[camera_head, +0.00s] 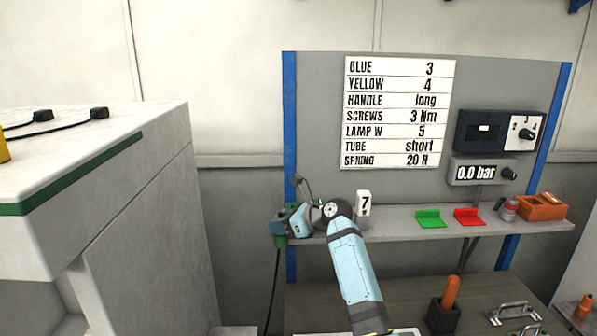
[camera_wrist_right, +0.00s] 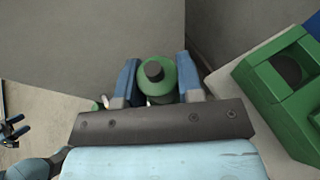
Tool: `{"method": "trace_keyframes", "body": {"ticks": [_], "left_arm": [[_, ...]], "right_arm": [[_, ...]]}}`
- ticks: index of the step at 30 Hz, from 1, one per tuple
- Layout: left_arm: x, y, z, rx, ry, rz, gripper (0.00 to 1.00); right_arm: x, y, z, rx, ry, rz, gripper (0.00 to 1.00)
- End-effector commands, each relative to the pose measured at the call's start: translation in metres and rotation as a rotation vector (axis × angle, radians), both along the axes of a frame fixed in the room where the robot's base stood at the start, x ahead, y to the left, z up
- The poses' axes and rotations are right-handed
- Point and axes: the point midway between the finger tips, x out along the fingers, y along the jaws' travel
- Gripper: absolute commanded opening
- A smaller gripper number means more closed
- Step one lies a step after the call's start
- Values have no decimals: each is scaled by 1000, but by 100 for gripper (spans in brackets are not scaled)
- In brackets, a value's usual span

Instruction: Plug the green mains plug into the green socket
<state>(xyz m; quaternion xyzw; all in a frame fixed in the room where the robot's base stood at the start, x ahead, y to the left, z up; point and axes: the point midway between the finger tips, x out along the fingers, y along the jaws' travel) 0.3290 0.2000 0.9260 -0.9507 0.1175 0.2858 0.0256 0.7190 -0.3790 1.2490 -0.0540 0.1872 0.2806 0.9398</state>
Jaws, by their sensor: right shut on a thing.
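My right gripper (camera_head: 288,222) is at the left end of the wall shelf in the head view. In the right wrist view its two blue fingers (camera_wrist_right: 157,80) are shut on the green mains plug (camera_wrist_right: 183,72), a round green body with a dark round middle. The plug also shows as a green patch (camera_head: 279,240) in the head view, with a dark cable hanging below. The green socket (camera_wrist_right: 262,92), a boxy block with a dark round opening, stands to the right of the plug, apart from it. A small blue-and-dark part, perhaps my left gripper (camera_wrist_right: 10,131), shows at the left edge.
A pale cabinet (camera_head: 160,215) stands on the left with black plugs (camera_head: 99,113) on top.

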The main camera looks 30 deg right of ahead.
Motion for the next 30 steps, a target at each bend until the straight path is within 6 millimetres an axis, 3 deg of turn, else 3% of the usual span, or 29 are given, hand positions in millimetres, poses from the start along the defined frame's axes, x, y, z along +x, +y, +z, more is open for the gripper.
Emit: {"method": "trace_keyframes", "body": {"ticks": [1, 6, 12, 25, 30], "left_arm": [[0, 1, -2, 4, -2, -3, 66], [-1, 4, -5, 15, -2, -12, 66], [-4, 5, -8, 21, 2, -19, 66], [-5, 2, -6, 14, 2, -17, 66], [-3, 2, 8, 7, 3, -8, 66]], "right_arm": [[21, -21, 15, -1, -5, -48, 9], [69, -78, 56, 1, -4, -186, 9], [96, -116, 85, 0, 0, -275, 9], [100, -124, 92, -1, 1, -293, 9], [100, -123, 97, 1, 2, -292, 9]]}}
